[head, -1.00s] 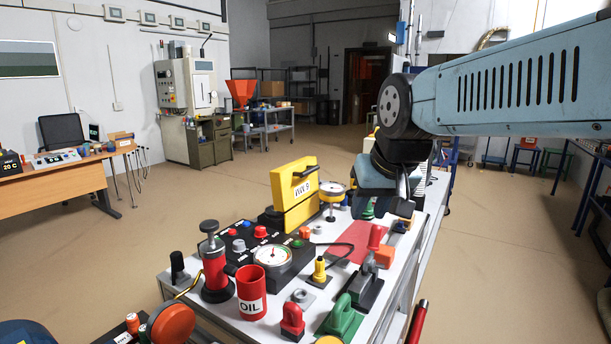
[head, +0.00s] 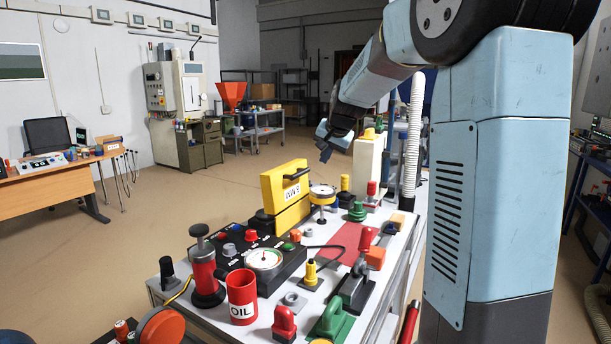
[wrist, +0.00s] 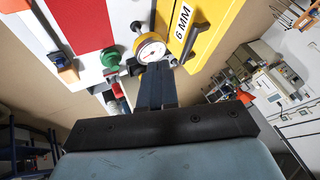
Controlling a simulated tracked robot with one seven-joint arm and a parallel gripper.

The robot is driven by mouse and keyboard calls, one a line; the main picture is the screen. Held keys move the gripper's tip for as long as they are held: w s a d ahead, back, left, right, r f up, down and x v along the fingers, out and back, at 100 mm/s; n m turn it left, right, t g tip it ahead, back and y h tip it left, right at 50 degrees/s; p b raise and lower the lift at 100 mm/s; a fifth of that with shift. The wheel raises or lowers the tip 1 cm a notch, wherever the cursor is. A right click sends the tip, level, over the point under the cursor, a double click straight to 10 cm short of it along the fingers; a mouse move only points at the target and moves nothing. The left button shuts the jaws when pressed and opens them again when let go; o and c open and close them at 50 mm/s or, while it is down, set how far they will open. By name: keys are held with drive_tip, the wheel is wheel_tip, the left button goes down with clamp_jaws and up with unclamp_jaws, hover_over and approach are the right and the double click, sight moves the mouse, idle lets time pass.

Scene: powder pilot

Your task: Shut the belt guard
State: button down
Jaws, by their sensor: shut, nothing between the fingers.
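A yellow panel (head: 287,193) with a black handle and a label stands upright on the white bench in the head view. It looks like the belt guard, though no label names it so. The same yellow panel (wrist: 205,25) shows at the upper right in the wrist view, with its handle and "6 MM" label. My gripper (head: 325,152) is shut and empty, raised beyond and above the panel's right end. In the wrist view my gripper (wrist: 157,75) points toward the round gauge, with the panel to its right and apart from it.
A yellow-rimmed gauge (head: 322,194) stands right beside the panel. A black control box (head: 258,258), red OIL can (head: 242,297), red pump (head: 207,271) and green clamp (head: 330,318) crowd the near bench. A cream post (head: 368,165) stands near my arm. Open floor lies left.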

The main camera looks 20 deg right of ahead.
sight(307, 171)
drive_tip(key=shift+m, duration=0.5)
drive_tip(key=shift+w+a+f, duration=0.2)
drive_tip(key=shift+w+f, duration=1.4)
drive_tip(key=shift+w, duration=0.85)
drive_tip(key=shift+w+a+f, duration=0.25)
drive_tip(key=shift+w+f, duration=1.35)
drive_tip(key=shift+w, duration=0.8)
drive_tip(key=shift+w+a+f, duration=0.2)
drive_tip(key=shift+w+f, duration=1.4)
drive_tip(key=shift+w, duration=0.85)
drive_tip(key=shift+w+a, duration=0.1)
drive_tip(key=shift+a, duration=0.05)
